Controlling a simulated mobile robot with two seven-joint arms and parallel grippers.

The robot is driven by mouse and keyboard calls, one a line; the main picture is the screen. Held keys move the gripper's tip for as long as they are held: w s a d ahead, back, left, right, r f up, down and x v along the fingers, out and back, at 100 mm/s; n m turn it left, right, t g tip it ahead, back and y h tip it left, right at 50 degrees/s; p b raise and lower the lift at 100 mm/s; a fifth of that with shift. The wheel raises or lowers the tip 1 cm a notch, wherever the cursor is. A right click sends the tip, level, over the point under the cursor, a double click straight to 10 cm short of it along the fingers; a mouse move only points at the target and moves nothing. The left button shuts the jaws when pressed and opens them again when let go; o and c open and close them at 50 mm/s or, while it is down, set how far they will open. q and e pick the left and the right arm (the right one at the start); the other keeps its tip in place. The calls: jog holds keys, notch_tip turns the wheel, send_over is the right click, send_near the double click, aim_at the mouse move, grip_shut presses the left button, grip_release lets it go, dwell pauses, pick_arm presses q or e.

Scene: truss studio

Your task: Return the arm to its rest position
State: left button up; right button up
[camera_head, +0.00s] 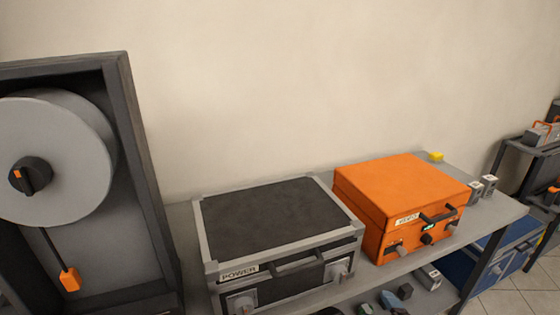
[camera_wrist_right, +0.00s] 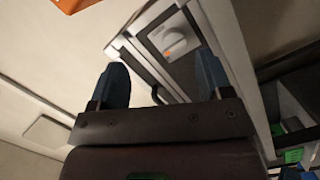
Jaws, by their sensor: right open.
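My right gripper (camera_wrist_right: 162,85) shows in the right wrist view, with its two blue-tipped fingers apart and nothing between them. Beyond the fingers is the grey-framed front of a case with a round knob and a dark handle; it looks like the power unit (camera_wrist_right: 178,42). In the head view the black power unit (camera_head: 275,218) stands on the grey table, lid closed. Neither gripper shows in the head view, and my left gripper is in no view.
An orange box (camera_head: 400,195) stands right of the power unit. A large reel (camera_head: 60,155) in a dark frame stands at the left. A lower shelf holds loose items.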

jog(key=s+d+f+m+g+h, duration=0.1)
jog(key=s+d+f+m+g, duration=0.1)
jog(key=s+f+m, duration=0.3)
jog(key=s+d+f+m+g+h, duration=0.2)
jog(key=s+f+m, duration=0.3)
jog(key=s, duration=0.8)
jog(key=m+g, duration=0.1)
jog(key=m, duration=0.2)
jog(key=shift+m+g, duration=0.3)
jog(key=shift+m, duration=0.1)
jog(key=shift+d, duration=0.1)
